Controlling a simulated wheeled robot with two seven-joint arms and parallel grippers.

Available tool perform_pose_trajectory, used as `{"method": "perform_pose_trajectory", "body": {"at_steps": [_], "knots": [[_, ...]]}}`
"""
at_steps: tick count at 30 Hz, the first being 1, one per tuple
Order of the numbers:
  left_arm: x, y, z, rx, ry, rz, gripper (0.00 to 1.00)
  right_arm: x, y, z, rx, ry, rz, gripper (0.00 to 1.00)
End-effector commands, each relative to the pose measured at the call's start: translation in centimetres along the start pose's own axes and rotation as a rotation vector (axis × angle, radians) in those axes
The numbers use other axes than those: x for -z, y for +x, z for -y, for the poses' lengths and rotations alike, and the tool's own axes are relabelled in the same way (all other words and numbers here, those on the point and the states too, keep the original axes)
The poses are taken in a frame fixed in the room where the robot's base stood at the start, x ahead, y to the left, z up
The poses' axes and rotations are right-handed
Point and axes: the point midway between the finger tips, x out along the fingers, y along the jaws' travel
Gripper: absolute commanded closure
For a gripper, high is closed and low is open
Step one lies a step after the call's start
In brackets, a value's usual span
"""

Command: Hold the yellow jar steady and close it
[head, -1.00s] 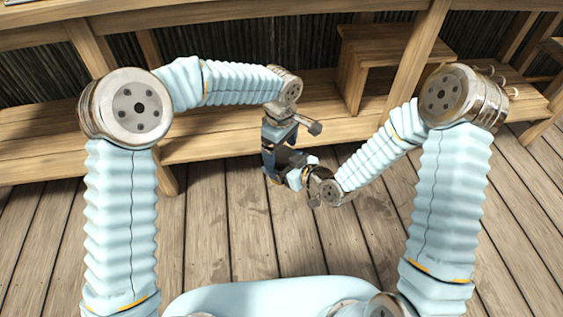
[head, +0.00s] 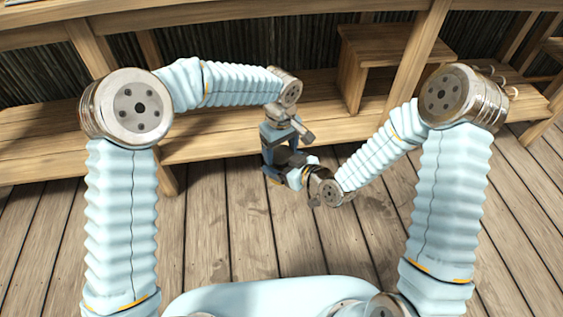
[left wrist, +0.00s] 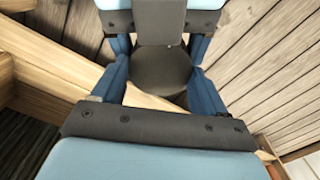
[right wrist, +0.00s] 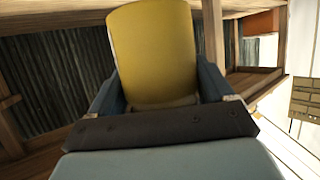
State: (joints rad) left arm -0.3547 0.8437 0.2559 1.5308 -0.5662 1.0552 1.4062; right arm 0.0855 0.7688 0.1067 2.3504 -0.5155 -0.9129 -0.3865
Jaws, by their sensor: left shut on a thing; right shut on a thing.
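The yellow jar (right wrist: 155,45) fills the upper middle of the right wrist view, between the fingers of my right gripper (right wrist: 160,92), which is shut on it. In the left wrist view, a dark round lid (left wrist: 158,76) lies between the fingers of my left gripper (left wrist: 158,92), which is shut on it. My right gripper also shows at the top of that view, close on the lid's far side. In the head view my left gripper (head: 276,165) points down and my right gripper (head: 297,176) meets it from the right.
A wooden bench (head: 215,128) runs behind the grippers, with a wooden step or box (head: 385,55) at the back right. A wooden post (head: 415,45) stands by it. The plank floor (head: 230,225) below and in front of the grippers is clear.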

Motion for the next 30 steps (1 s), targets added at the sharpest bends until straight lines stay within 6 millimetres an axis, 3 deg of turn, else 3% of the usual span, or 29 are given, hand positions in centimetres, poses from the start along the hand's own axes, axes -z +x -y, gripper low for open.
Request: {"method": "perform_pose_trajectory", "body": {"at_steps": [3, 7, 17, 18, 21, 23, 30], "knots": [[0.03, 0.03, 0.01, 0.000, 0.262, 0.000, 0.64, -0.01, -0.01, -0.02, 0.000, 0.000, 0.000, 1.00], [0.03, 0.04, 0.01, 0.000, 0.465, 0.001, 0.64, -0.02, -0.01, -0.02, 0.000, 0.000, 0.000, 1.00], [0.04, 0.03, 0.01, 0.000, 0.527, 0.000, 0.64, -0.02, -0.01, -0.03, -0.001, 0.000, 0.001, 1.00], [0.05, 0.03, 0.01, 0.000, 0.527, 0.000, 0.24, -0.02, -0.01, -0.03, -0.001, 0.000, 0.001, 1.00], [0.05, 0.03, 0.01, 0.000, 0.526, 0.000, 0.09, -0.02, -0.01, -0.03, -0.001, 0.000, 0.001, 1.00], [0.04, 0.03, 0.00, 0.000, 0.526, 0.000, 0.02, -0.01, -0.01, -0.01, 0.000, 0.000, 0.000, 1.00], [-0.06, 0.04, -0.07, -0.002, 0.527, 0.001, 0.02, 0.09, 0.03, 0.11, 0.003, -0.002, -0.002, 1.00]]}}
